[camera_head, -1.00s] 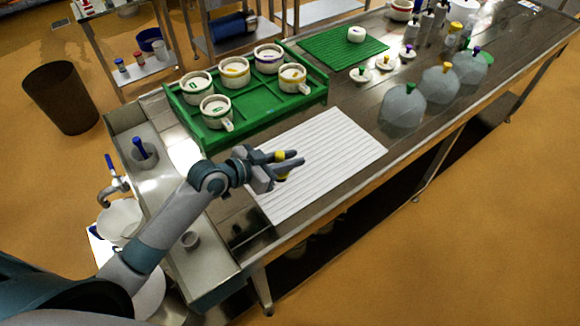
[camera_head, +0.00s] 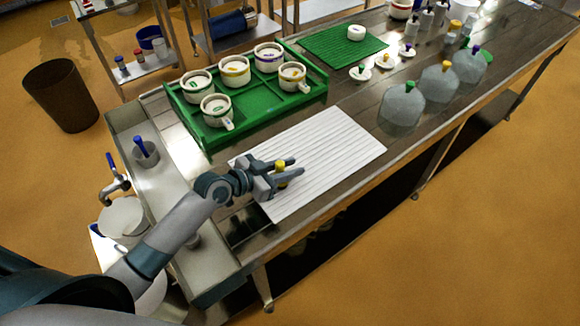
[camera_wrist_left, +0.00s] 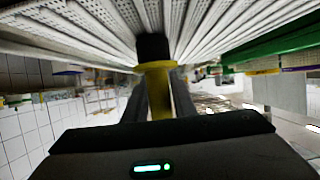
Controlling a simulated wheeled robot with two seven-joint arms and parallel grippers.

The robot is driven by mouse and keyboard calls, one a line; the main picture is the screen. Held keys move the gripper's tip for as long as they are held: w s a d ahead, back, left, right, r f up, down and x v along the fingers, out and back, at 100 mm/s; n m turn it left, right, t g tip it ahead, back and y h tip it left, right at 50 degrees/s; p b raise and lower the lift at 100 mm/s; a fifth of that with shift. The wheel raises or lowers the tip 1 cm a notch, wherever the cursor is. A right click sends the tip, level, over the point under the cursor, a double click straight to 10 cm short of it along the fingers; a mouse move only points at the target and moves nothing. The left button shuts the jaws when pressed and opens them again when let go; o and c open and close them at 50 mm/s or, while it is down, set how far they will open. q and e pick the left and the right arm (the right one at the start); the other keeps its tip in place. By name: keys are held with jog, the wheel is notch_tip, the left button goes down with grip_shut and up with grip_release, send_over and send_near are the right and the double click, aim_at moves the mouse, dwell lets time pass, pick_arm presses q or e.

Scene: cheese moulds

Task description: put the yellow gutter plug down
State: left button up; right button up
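The yellow gutter plug (camera_head: 281,168) is between the fingers of my left gripper (camera_head: 287,170), over the near left part of the white ribbed mat (camera_head: 325,150). In the left wrist view, the plug's yellow body (camera_wrist_left: 158,88) stands between the two dark fingers, which close in on both sides of it. Its black end (camera_wrist_left: 153,47) points at the mat's ribs. I cannot tell whether that end touches the mat. My right gripper is not in view.
A green tray (camera_head: 208,132) with several white moulds stands behind the mat. A green mat (camera_head: 375,42), small lids and clear domes (camera_head: 403,105) are farther right. A steel side gutter (camera_head: 165,190) runs along the table's left end. Most of the white mat is clear.

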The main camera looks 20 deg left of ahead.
pick_arm(q)
jog(key=shift+o, duration=0.9)
jog(key=shift+r, duration=0.2)
jog(key=shift+s+a, duration=0.3)
jog(key=b+v, duration=0.3)
jog(key=v, duration=0.8)
jog(key=shift+r, duration=0.15)
